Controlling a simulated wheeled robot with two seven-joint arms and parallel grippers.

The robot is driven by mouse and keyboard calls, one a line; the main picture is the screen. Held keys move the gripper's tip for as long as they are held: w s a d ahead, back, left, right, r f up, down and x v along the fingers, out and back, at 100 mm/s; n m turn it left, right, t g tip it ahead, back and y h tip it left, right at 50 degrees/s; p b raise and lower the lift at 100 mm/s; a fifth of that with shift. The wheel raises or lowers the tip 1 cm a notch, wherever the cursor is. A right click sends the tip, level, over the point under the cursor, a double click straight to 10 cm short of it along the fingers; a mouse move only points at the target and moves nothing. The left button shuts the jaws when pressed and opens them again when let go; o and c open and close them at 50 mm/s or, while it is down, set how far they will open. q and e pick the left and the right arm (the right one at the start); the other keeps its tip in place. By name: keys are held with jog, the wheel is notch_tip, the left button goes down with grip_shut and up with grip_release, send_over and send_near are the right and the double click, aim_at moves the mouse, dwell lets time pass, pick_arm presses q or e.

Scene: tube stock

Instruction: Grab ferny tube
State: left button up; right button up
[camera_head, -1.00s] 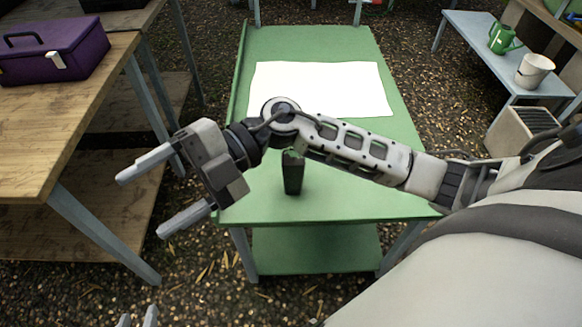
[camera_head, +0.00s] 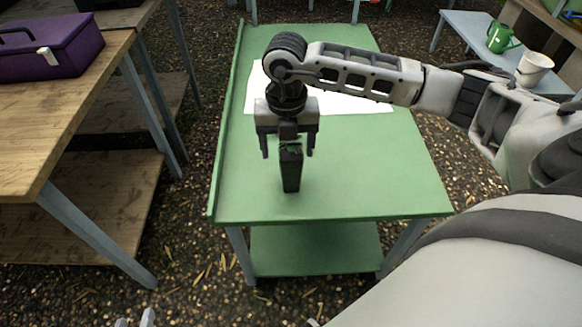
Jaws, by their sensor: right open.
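A dark, narrow upright tube (camera_head: 290,174) with a little green at its top stands on the green table (camera_head: 375,180), near the front middle. My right gripper (camera_head: 287,155) points down over it and is open, with one finger on each side of the tube's top. I cannot tell whether the fingers touch it. My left gripper (camera_head: 135,319) shows only as pale fingertips at the bottom edge, and its opening is unclear.
A white sheet (camera_head: 350,103) lies on the table behind the tube, partly hidden by my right arm. A wooden bench with a purple toolbox (camera_head: 58,52) stands at left. A blue-grey bench with a green watering can (camera_head: 500,38) and white pot (camera_head: 534,68) stands at right.

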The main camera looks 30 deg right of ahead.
aim_at(291, 167)
jog(key=shift+s+d+f, duration=0.1)
jog(key=shift+d+f, duration=0.05)
jog(key=shift+f, duration=1.55)
jog(key=shift+s+d+f, duration=0.1)
jog(key=shift+d+f, duration=0.05)
jog(key=shift+f, duration=1.5)
jog(key=c, duration=1.1)
